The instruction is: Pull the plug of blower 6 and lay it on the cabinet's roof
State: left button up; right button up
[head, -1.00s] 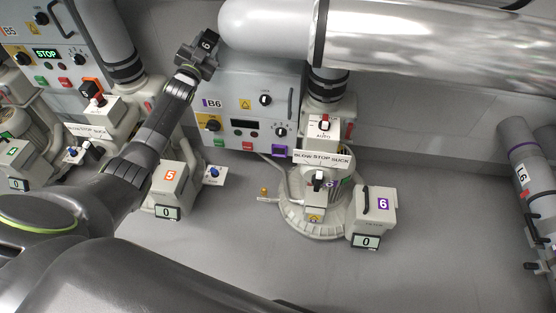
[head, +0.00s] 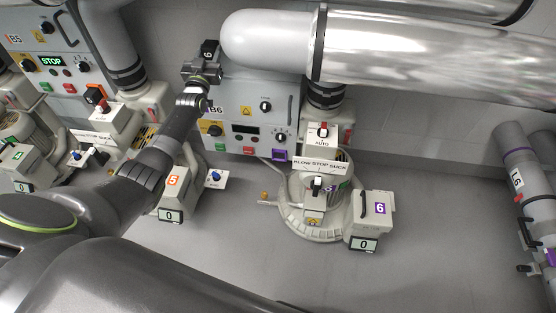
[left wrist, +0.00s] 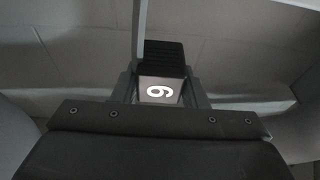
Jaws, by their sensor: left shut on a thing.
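The plug is a black block with a white 6 (head: 208,47). My left gripper (head: 205,66) is shut on it and holds it at the upper left corner of the grey cabinet B6 (head: 262,120). The plug stands about upright. In the left wrist view the black plug (left wrist: 160,90) sits between the fingers, its white 6 turned sideways. I cannot tell whether the plug touches the cabinet's roof, which is mostly hidden behind the gripper and a large pipe. Blower 6 (head: 312,225) stands on the floor below the cabinet. My right gripper is not in view.
A large shiny pipe (head: 400,45) runs right from above the cabinet, its rounded end close to the plug. Cabinet B5 (head: 60,60) stands at the left. Blower 5's box (head: 180,190) lies near my left arm. Pipe L6 (head: 520,170) is at the right. The front floor is clear.

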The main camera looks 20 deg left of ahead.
pick_arm(q)
jog(key=shift+f+b, duration=0.85)
jog(key=shift+f, duration=0.15)
jog(key=shift+f+b, duration=1.8)
jog(key=shift+f, duration=0.2)
dwell(0.6)
dwell(0.3)
jog(key=o, duration=1.3)
jog(key=shift+s+r+p+v, duration=0.1)
jog(key=shift+r+p+v, duration=0.2)
jog(key=shift+p+v, duration=2.65)
jog(key=shift+s+r+p+v, duration=0.1)
jog(key=shift+r+p+v, duration=0.25)
jog(key=shift+v, duration=5.1)
jog(key=shift+r+p+v, duration=0.25)
jog(key=shift+p+v, duration=1.45)
jog(key=shift+v, duration=2.5)
